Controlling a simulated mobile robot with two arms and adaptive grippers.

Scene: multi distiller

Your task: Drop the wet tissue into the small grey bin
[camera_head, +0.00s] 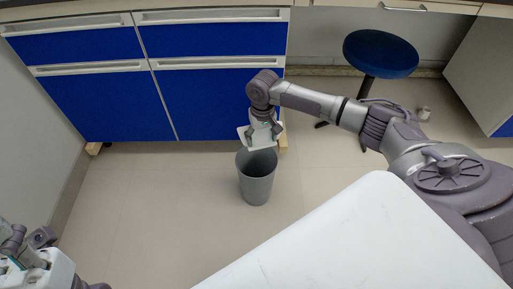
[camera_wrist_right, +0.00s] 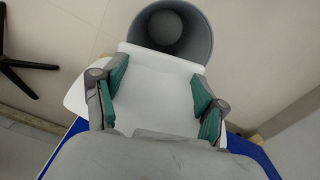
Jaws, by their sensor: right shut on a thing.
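My right gripper (camera_head: 263,139) is shut on the wet tissue (camera_head: 262,147), a flat white sheet. In the right wrist view the tissue (camera_wrist_right: 155,92) spreads between the two green-padded fingers of the right gripper (camera_wrist_right: 155,90) and sticks out past them. The small grey bin (camera_head: 257,182) stands upright on the floor just below the gripper and the tissue. In the right wrist view the open bin (camera_wrist_right: 204,40) lies beyond the tissue's far edge, and the tissue covers part of its rim. Part of my left gripper (camera_head: 30,252) shows at the lower left corner; its fingers are unclear.
Blue-fronted drawer cabinets (camera_head: 110,105) stand behind the bin. A white surface (camera_head: 345,235) fills the lower right. Floor around the bin is clear.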

